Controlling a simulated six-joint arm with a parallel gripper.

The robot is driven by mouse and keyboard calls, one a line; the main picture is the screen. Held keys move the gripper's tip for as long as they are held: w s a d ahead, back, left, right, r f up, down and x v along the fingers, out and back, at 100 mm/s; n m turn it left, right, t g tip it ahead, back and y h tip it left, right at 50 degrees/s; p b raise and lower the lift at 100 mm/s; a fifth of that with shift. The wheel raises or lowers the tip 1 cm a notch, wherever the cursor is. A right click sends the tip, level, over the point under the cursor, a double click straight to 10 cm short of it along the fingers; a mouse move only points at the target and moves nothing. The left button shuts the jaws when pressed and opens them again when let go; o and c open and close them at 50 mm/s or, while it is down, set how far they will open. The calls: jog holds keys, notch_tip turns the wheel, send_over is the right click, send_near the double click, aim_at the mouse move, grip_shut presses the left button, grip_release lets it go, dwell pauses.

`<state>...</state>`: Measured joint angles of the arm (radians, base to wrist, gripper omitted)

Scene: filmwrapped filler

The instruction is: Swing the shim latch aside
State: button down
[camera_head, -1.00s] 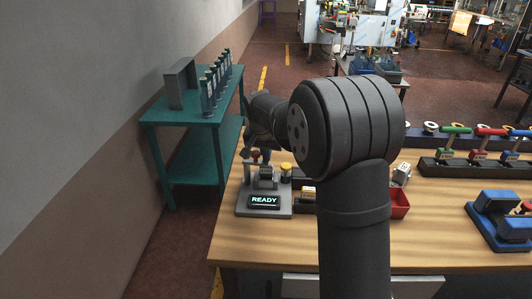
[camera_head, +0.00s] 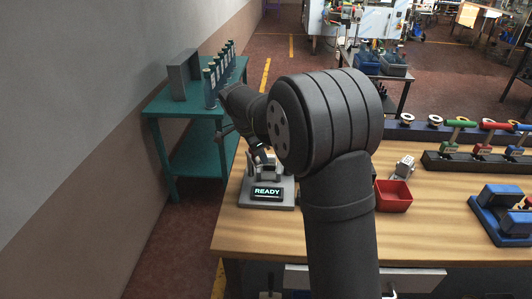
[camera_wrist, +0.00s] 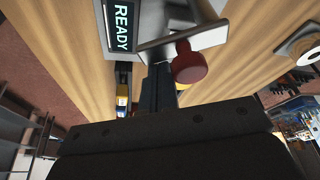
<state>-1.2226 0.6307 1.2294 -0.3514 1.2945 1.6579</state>
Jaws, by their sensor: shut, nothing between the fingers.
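A grey device with a lit READY display (camera_head: 267,191) stands at the left end of the wooden table. In the wrist view, a flat grey bar (camera_wrist: 205,36) with a dark red knob (camera_wrist: 190,64) lies beside the display (camera_wrist: 121,25); it looks like the shim latch. My gripper (camera_wrist: 157,88) is shut and empty, its dark fingers close beside the knob and bar. I cannot tell whether they touch. In the head view my gripper (camera_head: 260,155) is over the device, and my arm hides part of its upper side.
A red bin (camera_head: 393,197) stands right of my arm on the table (camera_head: 430,235). A dark rack (camera_head: 470,165) with coloured handles and a blue fixture (camera_head: 500,215) are farther right. A teal bench (camera_head: 190,102) with several bottles stands left, beside the wall.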

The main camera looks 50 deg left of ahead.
jog(key=s+m, duration=0.1)
jog(key=m, duration=0.1)
jog(key=s+m+h, duration=0.1)
jog(key=shift+a+m+g, duration=0.2)
jog(key=shift+m+g, duration=0.1)
jog(key=shift+m, duration=0.1)
jog(key=shift+s+a, duration=0.1)
jog(key=shift+s, duration=0.35)
notch_tip(320, 180, up, 10)
jog(key=f, duration=0.1)
send_over(256, 164)
jog(key=shift+r, duration=0.25)
dwell(0.4)
jog(key=shift+f, duration=0.15)
